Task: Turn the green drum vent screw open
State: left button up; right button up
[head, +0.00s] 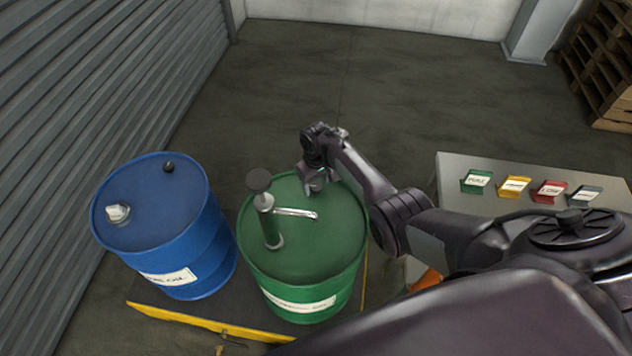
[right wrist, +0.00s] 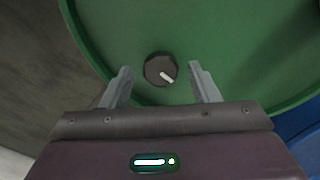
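The green drum (head: 302,236) stands upright on a yellow-edged platform. A hand pump with a dark knob and a silver spout is on its lid. The vent screw (right wrist: 160,69) is a dark round knob with a white pointer mark on the drum lid; the mark points to the lower right in the right wrist view. In the head view my right gripper hides it. My right gripper (head: 318,182) is over the far edge of the lid. In the right wrist view its two fingers (right wrist: 161,86) are apart, open and empty, with the screw between and just beyond their tips. My left gripper is not in view.
A blue drum (head: 152,212) stands left of the green one. The platform (head: 190,318) has a yellow edge. A grey table (head: 452,172) with several coloured labelled items is at the right. Pallets (head: 604,70) stand at the far right. The floor behind the drums is clear.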

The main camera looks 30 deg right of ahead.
aim_at(316, 186)
notch_tip(316, 186, up, 8)
jog(key=shift+f+p, duration=0.1)
jog(key=shift+p, duration=0.5)
dwell(0.4)
